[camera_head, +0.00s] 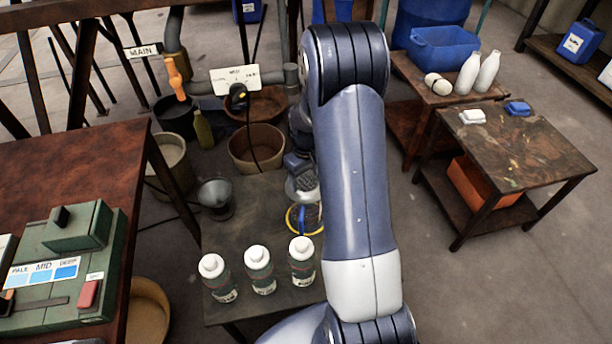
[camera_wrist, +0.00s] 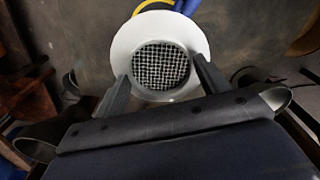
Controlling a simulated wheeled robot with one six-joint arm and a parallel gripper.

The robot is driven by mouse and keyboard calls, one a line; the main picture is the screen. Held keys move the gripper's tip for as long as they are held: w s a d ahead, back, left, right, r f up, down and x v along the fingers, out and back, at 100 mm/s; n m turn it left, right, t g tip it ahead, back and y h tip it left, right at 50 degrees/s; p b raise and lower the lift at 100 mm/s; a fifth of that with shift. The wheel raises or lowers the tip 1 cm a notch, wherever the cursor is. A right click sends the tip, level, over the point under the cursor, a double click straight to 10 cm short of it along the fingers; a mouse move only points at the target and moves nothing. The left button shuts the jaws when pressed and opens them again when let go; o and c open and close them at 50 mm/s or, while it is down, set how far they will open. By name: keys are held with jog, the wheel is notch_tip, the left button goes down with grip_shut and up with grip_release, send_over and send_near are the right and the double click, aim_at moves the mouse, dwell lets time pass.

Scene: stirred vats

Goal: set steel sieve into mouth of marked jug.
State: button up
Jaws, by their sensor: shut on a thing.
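My gripper (camera_wrist: 161,70) is shut on the steel sieve (camera_wrist: 160,60), with one finger at each side of its pale rim in the wrist view. The sieve's round mesh faces the camera. In the head view the sieve (camera_head: 303,190) is above the low dark table, partly hidden by my arm. Just in front of it is a dark vessel with a yellow ring (camera_head: 290,222) and a blue piece, perhaps the marked jug. In the wrist view a yellow edge (camera_wrist: 153,4) and a blue piece (camera_wrist: 188,6) show beyond the sieve's rim. I cannot tell whether sieve and vessel touch.
Several white-capped bottles (camera_head: 259,272) line the low table's (camera_head: 230,236) front. A grey funnel-like vessel (camera_head: 216,197) stands at its left. Brown tubs (camera_head: 256,148) stand behind. A red-brown table (camera_head: 75,165) with a green device (camera_head: 65,262) is left. Floor at right is open.

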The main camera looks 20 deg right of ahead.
jog(key=shift+f+b, duration=0.45)
jog(key=shift+f, duration=0.2)
dwell(0.4)
jog(key=o, duration=1.3)
notch_tip(320, 180, up, 11)
jog(key=shift+f+p, duration=0.1)
jog(key=shift+p, duration=0.75)
